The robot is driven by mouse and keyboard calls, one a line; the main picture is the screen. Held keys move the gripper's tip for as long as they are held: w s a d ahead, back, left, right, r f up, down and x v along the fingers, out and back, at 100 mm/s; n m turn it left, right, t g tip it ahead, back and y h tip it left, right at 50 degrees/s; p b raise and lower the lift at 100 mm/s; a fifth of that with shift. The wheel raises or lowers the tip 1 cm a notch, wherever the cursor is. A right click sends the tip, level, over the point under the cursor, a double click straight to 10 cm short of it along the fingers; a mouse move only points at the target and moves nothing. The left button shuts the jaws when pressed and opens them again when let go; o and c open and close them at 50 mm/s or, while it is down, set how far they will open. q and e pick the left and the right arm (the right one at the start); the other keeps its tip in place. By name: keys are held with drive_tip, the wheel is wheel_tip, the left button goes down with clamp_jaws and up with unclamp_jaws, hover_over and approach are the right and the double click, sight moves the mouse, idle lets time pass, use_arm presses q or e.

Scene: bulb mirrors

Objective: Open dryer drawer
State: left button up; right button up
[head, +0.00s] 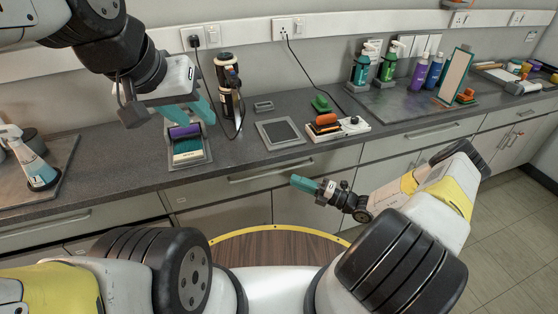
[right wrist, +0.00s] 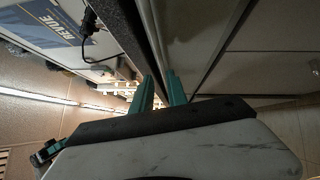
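A wide grey drawer (head: 215,192) with a long bar handle (head: 270,173) sits under the counter in the middle of the head view, its front flush with the cabinets. Which drawer is the dryer drawer is not marked. My right gripper (head: 298,183) is just in front of this drawer, slightly below and right of the handle. In the right wrist view its two teal fingers (right wrist: 161,92) stand a little apart beside the cabinet front (right wrist: 190,30); I cannot tell whether the handle lies between them. My left gripper (head: 188,108) is open and empty above the counter.
A tray with purple and teal items (head: 187,150) lies below my left gripper. A black corded device (head: 228,85) stands near the wall.

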sight(279, 175)
drive_tip(key=shift+m+t, duration=0.3)
drive_tip(key=x, duration=0.7)
drive_tip(key=shift+w+a+f, duration=0.1)
drive_tip(key=shift+a+f, duration=0.1)
drive_tip(key=shift+a, duration=0.15)
clamp_jaws()
idle(0.8)
